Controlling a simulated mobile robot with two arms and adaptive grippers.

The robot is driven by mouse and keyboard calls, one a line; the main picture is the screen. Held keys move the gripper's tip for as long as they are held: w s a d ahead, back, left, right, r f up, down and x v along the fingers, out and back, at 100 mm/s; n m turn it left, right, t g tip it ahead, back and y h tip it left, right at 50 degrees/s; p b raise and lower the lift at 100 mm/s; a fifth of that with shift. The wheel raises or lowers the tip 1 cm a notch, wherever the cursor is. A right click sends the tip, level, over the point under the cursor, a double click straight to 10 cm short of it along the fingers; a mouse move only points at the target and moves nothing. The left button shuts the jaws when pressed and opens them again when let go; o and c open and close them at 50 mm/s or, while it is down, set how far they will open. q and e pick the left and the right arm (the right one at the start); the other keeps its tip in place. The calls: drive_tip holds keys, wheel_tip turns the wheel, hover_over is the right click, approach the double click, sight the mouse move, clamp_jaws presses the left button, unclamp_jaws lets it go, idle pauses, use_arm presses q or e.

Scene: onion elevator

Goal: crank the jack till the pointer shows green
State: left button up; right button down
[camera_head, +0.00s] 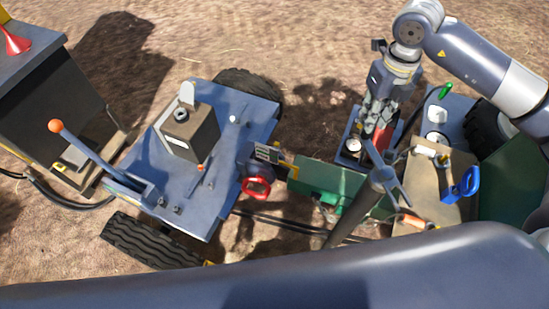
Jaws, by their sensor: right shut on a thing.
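The jack is a grey post (352,208) that stands tilted in the picture beside the green beam. Its blue-grey crank (386,182) sits on top, with an arm reaching up toward my right gripper. My right gripper (374,132) comes down from the upper right and is shut at the end of that crank arm. Its fingers mostly hide the crank's grip. A small plate with yellow markings (268,153) is at the left end of the green beam; I cannot tell whether it holds the pointer. My left gripper is not in view.
A blue trailer (225,135) with black tyres, a grey box and an orange-knobbed lever (57,127) stands left. A red ring handle (257,188) hangs near the green beam (322,183). A blue handle (466,184) is right of the jack. Bare ground lies at the top.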

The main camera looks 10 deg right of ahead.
drive_tip(key=shift+d+m, duration=0.5)
drive_tip(key=shift+d, duration=0.1)
drive_tip(key=shift+w+d, duration=0.1)
drive_tip(key=shift+d, duration=0.05)
drive_tip(key=shift+d+m+b, duration=0.4)
drive_tip(key=shift+d+m, duration=0.25)
drive_tip(key=shift+m, duration=0.15)
drive_tip(key=shift+d+m, duration=0.75)
drive_tip(key=shift+m, duration=0.05)
drive_tip(key=shift+s+d+b, duration=0.1)
drive_tip(key=shift+s+b, duration=0.1)
drive_tip(key=shift+b, duration=0.1)
